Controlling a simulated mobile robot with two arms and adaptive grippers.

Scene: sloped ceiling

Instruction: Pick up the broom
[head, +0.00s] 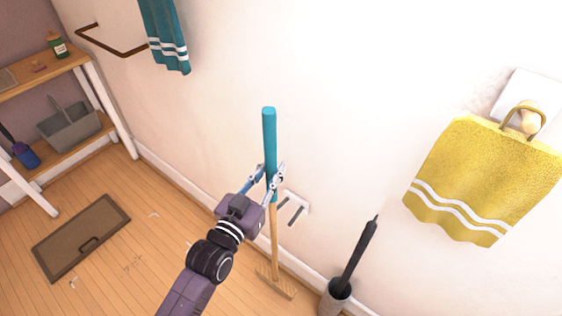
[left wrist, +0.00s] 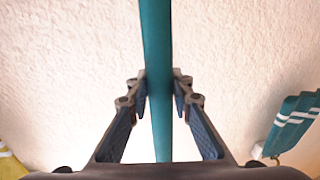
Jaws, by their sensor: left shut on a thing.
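The broom (head: 269,140) has a teal upper handle, a wooden lower shaft and a straw-coloured head. It stands nearly upright close to the white wall, with its head (head: 276,285) low by the baseboard. My left gripper (head: 270,176) is shut on the teal handle at its lower part. In the left wrist view the teal handle (left wrist: 157,50) runs between the two fingers, which press on it from both sides. The gripper hides a little of the handle in the head view. My right gripper is not in view.
A small white wall holder (head: 296,201) is just right of the broom. A dark brush in a grey holder (head: 338,290) stands at lower right. A yellow towel (head: 480,180) hangs on the right. A shelf (head: 75,150) and a brown hatch (head: 82,237) are at left.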

